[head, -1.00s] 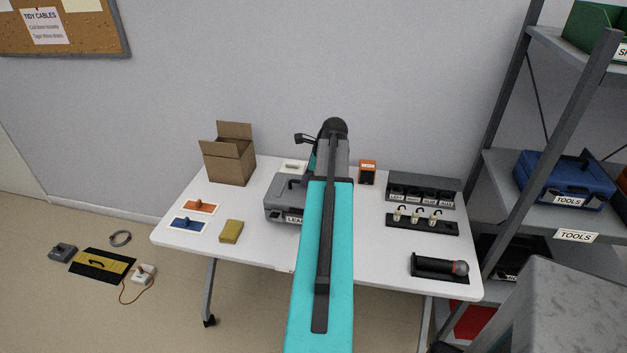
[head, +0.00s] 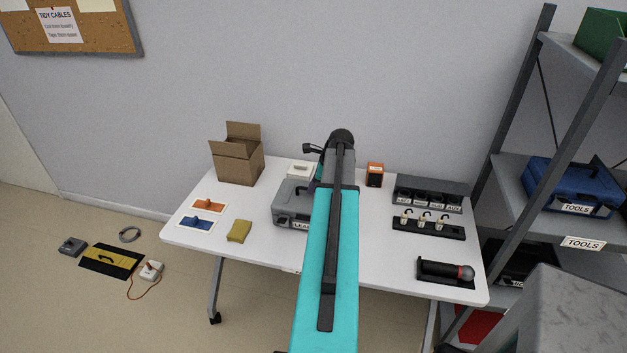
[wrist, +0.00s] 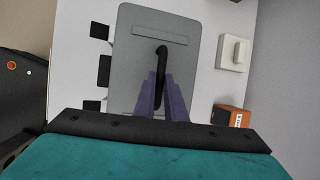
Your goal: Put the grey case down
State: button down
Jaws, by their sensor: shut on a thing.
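The grey case (head: 284,211) is at the middle of the white table, partly hidden behind my arm in the head view; its front label is only partly readable. In the wrist view the case (wrist: 132,70) lies below my gripper, with a black handle on its top. My gripper (wrist: 161,88) has purple fingers, shut on the case's black handle (wrist: 161,55).
On the white table (head: 268,253) stand a cardboard box (head: 236,162), a yellow sponge-like block (head: 239,231), orange and blue tools on mats, an orange box (head: 375,174), a white box (head: 301,171), a black rack (head: 428,228) and a microphone (head: 445,270). A shelf stands at right.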

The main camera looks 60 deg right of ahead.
jog(key=shift+f, duration=0.3)
jog(key=c, duration=1.8)
grip_release()
jog(key=shift+f, duration=0.1)
jog(key=shift+s, duration=0.1)
jog(key=shift+b+v, duration=1.35)
jog(key=shift+v, duration=4.7)
